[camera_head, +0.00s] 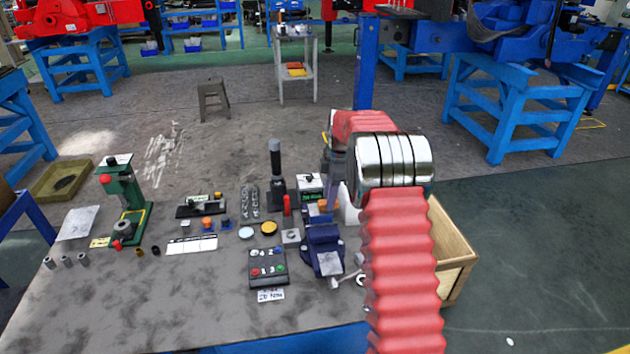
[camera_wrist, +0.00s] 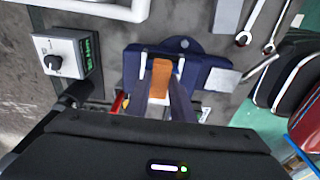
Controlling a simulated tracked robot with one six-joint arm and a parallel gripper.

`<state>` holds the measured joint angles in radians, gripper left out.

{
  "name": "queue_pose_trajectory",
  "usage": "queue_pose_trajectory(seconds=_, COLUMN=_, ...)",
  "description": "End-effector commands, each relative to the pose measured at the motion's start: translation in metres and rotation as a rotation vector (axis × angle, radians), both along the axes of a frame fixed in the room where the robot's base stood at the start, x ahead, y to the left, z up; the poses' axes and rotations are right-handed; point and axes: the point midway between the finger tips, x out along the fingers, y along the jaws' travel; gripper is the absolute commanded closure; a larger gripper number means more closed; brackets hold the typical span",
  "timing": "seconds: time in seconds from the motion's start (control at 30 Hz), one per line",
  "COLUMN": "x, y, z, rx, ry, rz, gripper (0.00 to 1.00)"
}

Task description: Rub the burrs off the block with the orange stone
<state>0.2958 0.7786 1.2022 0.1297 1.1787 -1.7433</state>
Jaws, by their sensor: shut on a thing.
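The orange stone (camera_wrist: 161,78) is held between the fingers of my gripper (camera_wrist: 162,92), which is shut on it. In the wrist view the stone is over the middle of the blue vise (camera_wrist: 205,76). The vise stands on the bench in the head view (camera_head: 322,248), with a small patch of orange just behind it. I cannot make out the block clearly; the stone, the fingers and the vise may hide it. I cannot tell whether the stone touches anything below it.
A control box with a dial (camera_wrist: 62,57) stands left of the vise in the wrist view; wrenches (camera_wrist: 250,25) lie at upper right. In the head view, a button panel (camera_head: 267,267) and green press (camera_head: 124,205) are left, and a wooden crate (camera_head: 455,250) is right.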

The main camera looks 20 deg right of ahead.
Motion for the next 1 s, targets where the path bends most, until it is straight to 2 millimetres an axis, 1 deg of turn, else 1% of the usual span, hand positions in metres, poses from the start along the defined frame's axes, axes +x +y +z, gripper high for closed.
queue_pose_trajectory(seconds=0.07, x=0.000, y=-0.006, z=0.000, rx=-0.001, ry=0.000, rz=-0.001, gripper=1.00)
queue_pose_trajectory(seconds=0.47, x=0.000, y=0.014, z=-0.001, rx=0.000, ry=0.001, rz=-0.002, gripper=1.00)
queue_pose_trajectory(seconds=1.0, x=0.002, y=0.061, z=-0.001, rx=0.000, ry=0.001, rz=-0.002, gripper=1.00)
